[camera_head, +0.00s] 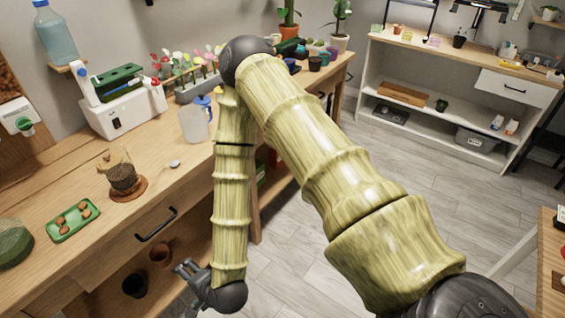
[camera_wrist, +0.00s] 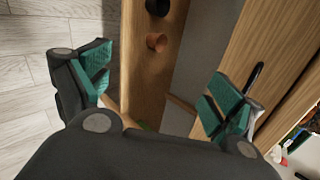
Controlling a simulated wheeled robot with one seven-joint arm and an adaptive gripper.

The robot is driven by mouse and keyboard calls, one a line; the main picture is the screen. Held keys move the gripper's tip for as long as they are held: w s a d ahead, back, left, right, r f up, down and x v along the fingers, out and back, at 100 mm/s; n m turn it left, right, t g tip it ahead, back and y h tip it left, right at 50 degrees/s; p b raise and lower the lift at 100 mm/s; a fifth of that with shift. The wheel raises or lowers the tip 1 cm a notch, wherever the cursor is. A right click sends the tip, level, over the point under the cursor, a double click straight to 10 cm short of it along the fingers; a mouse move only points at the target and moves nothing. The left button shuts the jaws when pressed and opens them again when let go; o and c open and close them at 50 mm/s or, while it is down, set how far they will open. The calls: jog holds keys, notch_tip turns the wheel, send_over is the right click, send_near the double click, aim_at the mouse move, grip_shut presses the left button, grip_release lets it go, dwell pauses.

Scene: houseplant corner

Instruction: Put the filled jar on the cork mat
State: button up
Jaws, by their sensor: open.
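A clear glass jar with dark brown filling (camera_head: 123,177) stands upright on the wooden workbench. My gripper (camera_head: 184,275) hangs low in front of the bench, below the top and well apart from the jar. In the wrist view my gripper (camera_wrist: 158,92) is open and empty, its green-padded fingers wide apart. The jar and mat do not show there.
A green tray with brown pieces (camera_head: 73,221) lies left of the jar. A white machine (camera_head: 124,110) stands behind. A drawer handle (camera_head: 156,225) sticks out from the bench front; pots (camera_head: 160,254) sit below.

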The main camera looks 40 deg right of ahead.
jog(key=s+d+f+n+g+h, duration=0.1)
jog(key=s+d+f+n+g, duration=0.3)
jog(key=s+d+n, duration=0.3)
jog(key=s+d+f+n+g+h, duration=0.2)
jog(key=s+d+f+n+g, duration=0.2)
jog(key=s+d, duration=0.7)
jog(key=s+f+n, duration=0.2)
jog(key=s+n, duration=0.2)
jog(key=s, duration=0.1)
jog(key=shift+d+f+g, duration=0.2)
jog(key=shift+d+g, duration=0.1)
jog(key=shift+g, duration=0.1)
